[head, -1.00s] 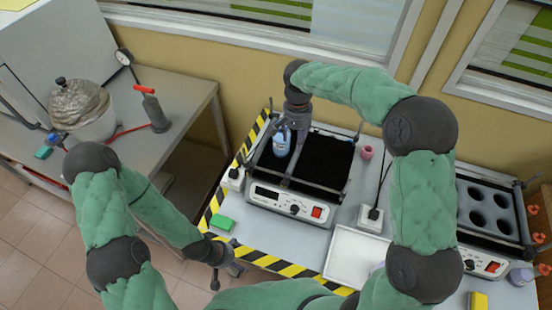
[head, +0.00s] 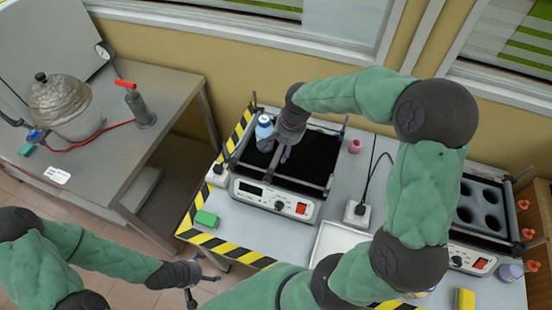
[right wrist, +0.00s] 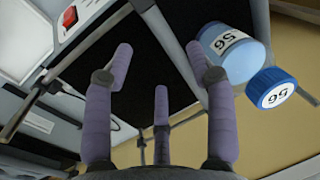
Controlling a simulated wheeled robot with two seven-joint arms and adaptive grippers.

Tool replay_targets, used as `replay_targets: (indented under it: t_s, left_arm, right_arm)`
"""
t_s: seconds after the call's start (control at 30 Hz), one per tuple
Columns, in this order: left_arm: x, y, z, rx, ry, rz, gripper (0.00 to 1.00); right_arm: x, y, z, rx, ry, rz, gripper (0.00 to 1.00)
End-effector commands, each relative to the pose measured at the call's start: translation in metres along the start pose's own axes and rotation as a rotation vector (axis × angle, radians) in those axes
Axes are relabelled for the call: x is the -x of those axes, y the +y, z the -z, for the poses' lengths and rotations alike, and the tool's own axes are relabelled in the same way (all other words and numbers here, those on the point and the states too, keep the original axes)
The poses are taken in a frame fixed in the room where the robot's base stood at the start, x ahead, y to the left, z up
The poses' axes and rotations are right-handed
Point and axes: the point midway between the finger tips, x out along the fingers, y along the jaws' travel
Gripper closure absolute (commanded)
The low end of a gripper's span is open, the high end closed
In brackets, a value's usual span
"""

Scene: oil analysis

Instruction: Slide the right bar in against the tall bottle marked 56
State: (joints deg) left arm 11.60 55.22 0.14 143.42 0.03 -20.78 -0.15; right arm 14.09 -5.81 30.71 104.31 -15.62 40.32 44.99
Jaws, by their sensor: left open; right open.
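The tall bottle marked 56 (head: 264,130) stands upright at the left side of the shaker's black platform (head: 318,158). In the right wrist view the bottle (right wrist: 228,50), with its blue cap, is at the right. A metal bar (right wrist: 165,38) runs beside it, between it and the dark platform; I cannot tell whether they touch. The bar also shows in the head view (head: 271,168). My right gripper (head: 286,154) is open over the platform, right of the bottle, with a finger (right wrist: 195,55) close to the bar. My left gripper (head: 204,284) is open and empty at the lower left.
The shaker's front panel (head: 275,199) has a red switch. A green block (head: 206,218) and a white tray (head: 338,240) lie on the table. A second shaker with a holed block (head: 480,205) stands at right.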

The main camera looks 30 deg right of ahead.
Motion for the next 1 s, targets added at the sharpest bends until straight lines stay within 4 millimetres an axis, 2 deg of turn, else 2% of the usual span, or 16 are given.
replay_targets:
  t_s: [0.03,0.1,0.33,0.5,0.8,0.83,0.87,1.0]
  left_arm:
    - [-0.004,-0.001,0.000,0.000,0.000,0.000,0.08]
    - [-0.006,-0.002,0.000,0.000,0.000,0.000,0.08]
    - [-0.012,-0.004,0.000,0.000,0.000,0.000,0.08]
    - [-0.013,-0.005,0.000,0.000,0.000,0.000,0.08]
    - [-0.013,-0.005,0.000,0.000,0.000,0.000,0.08]
    - [-0.013,-0.005,0.000,0.000,0.000,0.000,0.08]
    - [-0.013,-0.005,0.000,0.000,0.000,0.000,0.08]
    - [-0.013,-0.005,0.000,0.000,0.000,0.000,0.08]
  right_arm:
    - [-0.012,0.001,-0.001,0.000,-0.003,-0.003,0.44]
    - [-0.025,0.001,-0.001,0.000,-0.003,-0.003,0.44]
    - [-0.057,0.001,0.000,0.001,-0.002,-0.002,0.44]
    - [-0.067,0.000,0.000,0.001,0.000,0.000,0.44]
    - [-0.069,0.000,0.000,0.001,0.000,0.000,0.44]
    - [-0.069,0.000,0.000,0.001,0.000,0.000,0.46]
    - [-0.069,0.000,0.000,0.001,0.000,0.000,0.55]
    - [-0.068,0.000,0.000,0.001,0.000,0.000,0.94]
